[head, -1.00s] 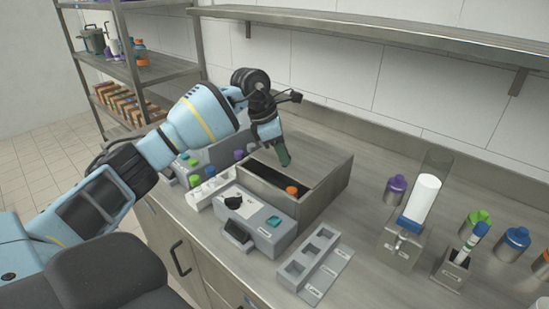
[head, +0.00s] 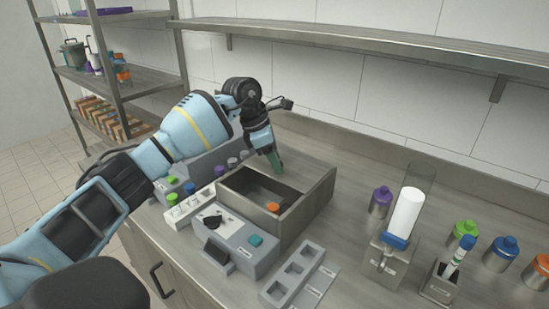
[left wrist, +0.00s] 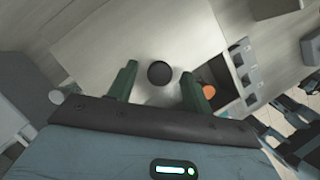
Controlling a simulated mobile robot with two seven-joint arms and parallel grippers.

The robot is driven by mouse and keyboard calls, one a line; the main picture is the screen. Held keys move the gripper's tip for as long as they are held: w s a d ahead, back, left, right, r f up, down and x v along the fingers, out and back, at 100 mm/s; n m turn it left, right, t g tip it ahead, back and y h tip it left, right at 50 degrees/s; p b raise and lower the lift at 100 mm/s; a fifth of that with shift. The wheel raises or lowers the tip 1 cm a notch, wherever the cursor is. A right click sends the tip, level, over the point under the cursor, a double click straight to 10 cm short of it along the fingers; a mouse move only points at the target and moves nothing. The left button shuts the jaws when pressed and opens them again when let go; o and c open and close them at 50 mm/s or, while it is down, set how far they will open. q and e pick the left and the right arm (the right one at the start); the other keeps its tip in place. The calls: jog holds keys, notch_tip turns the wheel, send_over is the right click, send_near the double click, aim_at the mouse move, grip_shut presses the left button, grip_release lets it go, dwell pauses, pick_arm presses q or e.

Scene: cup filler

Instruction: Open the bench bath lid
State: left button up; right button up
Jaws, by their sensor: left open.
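The bench bath (head: 300,222) is a grey metal box on the counter. In the head view it stands open in front, showing a dark interior with an orange cap (head: 272,207) in it. In the left wrist view the pale lid (left wrist: 190,38) lies under my gripper, with a round black knob (left wrist: 159,73) on it. My left gripper (head: 277,168) is open at the bath's back side. In the left wrist view its green fingers (left wrist: 160,76) stand either side of the knob, with gaps showing. My right gripper is not in view.
A control box (head: 235,240) with a teal button and a grey slotted rack (head: 300,275) stand in front of the bath. A white strip with capped vials (head: 190,208) is at left. A dispenser (head: 388,258) and capped bottles stand right. A shelf hangs above.

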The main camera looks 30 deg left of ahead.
pick_arm(q)
jog(key=v, duration=0.7)
jog(key=shift+r, duration=0.35)
jog(key=shift+a, duration=0.1)
